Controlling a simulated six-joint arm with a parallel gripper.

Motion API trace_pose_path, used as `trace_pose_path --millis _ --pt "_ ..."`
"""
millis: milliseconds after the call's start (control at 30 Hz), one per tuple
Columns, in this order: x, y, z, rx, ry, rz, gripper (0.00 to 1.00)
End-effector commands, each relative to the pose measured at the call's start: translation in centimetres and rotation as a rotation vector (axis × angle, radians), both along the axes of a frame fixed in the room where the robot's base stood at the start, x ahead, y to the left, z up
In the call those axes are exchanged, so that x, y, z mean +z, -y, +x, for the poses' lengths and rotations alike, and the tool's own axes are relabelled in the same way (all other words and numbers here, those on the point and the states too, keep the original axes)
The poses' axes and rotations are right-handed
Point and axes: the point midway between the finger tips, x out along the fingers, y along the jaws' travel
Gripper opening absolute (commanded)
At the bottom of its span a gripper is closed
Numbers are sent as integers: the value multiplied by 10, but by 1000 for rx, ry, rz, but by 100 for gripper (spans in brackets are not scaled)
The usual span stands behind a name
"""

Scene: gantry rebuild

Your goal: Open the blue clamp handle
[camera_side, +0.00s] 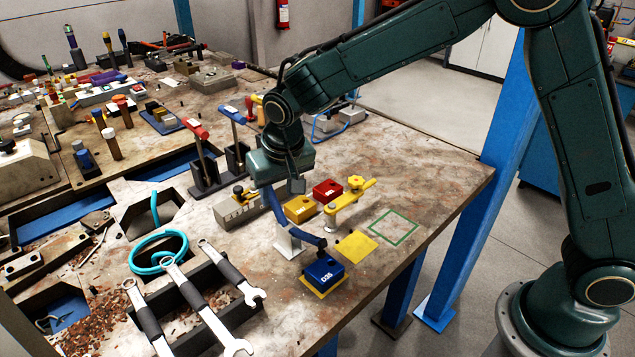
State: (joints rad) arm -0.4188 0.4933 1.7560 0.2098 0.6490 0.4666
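The blue clamp handle (232,114) is a blue crossbar on top of an upright dark lever. The lever rises from a dark clamp base (237,158). My gripper (281,180) is right of this clamp and apart from its handle, pointing down over the table. Its fingers are not clear, and I cannot tell whether it is open or shut. A dark blue curved bar (306,231) runs from below my gripper toward a white bracket (288,241). I cannot tell whether my gripper touches the bar.
A red-handled clamp (195,131) stands left of the blue one. A grey vise-like block (238,207), yellow block (300,208), red block (327,190) and blue block (323,271) lie around my gripper. Wrenches (215,325) lie in front. The table's right side is mostly clear.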

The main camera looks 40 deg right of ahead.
Motion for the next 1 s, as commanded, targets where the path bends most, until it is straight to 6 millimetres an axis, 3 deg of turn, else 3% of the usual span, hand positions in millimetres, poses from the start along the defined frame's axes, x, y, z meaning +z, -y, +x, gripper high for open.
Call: trace_pose_path --millis 300,1000 --pt "4 -1 -11 1 115 1 40" --pt "97 -7 -48 1 113 2 40"
